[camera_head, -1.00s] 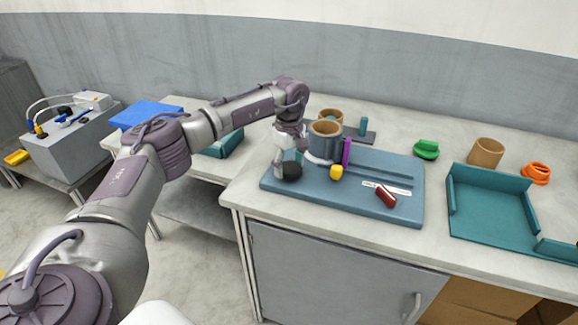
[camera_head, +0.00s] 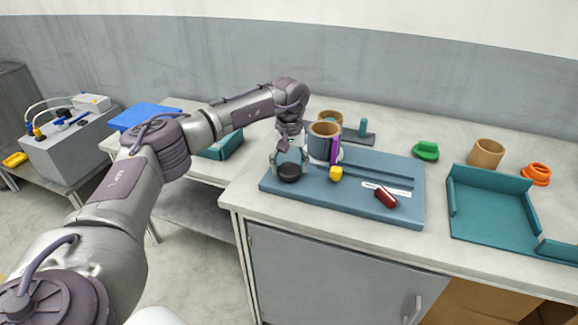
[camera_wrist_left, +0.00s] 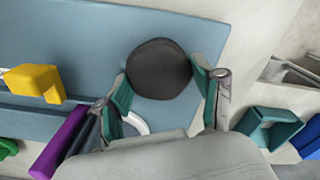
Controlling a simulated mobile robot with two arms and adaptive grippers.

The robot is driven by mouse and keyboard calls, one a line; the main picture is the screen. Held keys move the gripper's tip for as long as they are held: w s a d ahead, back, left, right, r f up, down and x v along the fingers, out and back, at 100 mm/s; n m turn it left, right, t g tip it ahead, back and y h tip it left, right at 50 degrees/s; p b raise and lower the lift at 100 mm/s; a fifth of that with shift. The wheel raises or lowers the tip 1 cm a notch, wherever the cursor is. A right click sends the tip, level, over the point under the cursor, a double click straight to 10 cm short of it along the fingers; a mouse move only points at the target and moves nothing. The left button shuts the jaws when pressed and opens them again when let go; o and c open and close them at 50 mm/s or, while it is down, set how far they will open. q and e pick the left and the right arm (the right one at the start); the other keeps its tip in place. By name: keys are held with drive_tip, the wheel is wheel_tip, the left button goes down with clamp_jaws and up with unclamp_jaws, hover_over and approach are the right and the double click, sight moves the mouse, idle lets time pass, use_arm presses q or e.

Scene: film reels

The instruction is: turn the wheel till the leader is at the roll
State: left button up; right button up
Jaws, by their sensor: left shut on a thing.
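The wheel is a black round knob (camera_head: 289,174) on the near left of the blue board (camera_head: 275,186). My left gripper (camera_head: 289,163) comes down on it from above. In the left wrist view the teal fingertips of my left gripper (camera_wrist_left: 161,77) are on opposite sides of the black knob (camera_wrist_left: 159,68), shut on it. The grey-blue roll (camera_head: 320,146) with a tan core stands behind it. A purple upright strip (camera_head: 335,151), perhaps the leader, is at the roll's front right; it also shows in the left wrist view (camera_wrist_left: 60,140). My right gripper is out of view.
A yellow block (camera_head: 336,174) stands on the board in front of the roll. A dark red piece (camera_head: 386,197) lies by a white label (camera_head: 390,189). A teal tray (camera_head: 490,225), green piece (camera_head: 426,151) and tan cylinder (camera_head: 486,153) are to the right.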

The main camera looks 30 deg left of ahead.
sight(289, 168)
use_arm(q)
drive_tip(key=shift+w+r, duration=0.1)
drive_tip(key=shift+r, duration=0.05)
drive_tip(key=o, duration=1.1)
drive_tip(key=shift+o, duration=0.2)
wheel_tip(289, 168, up, 12)
idle(0.4)
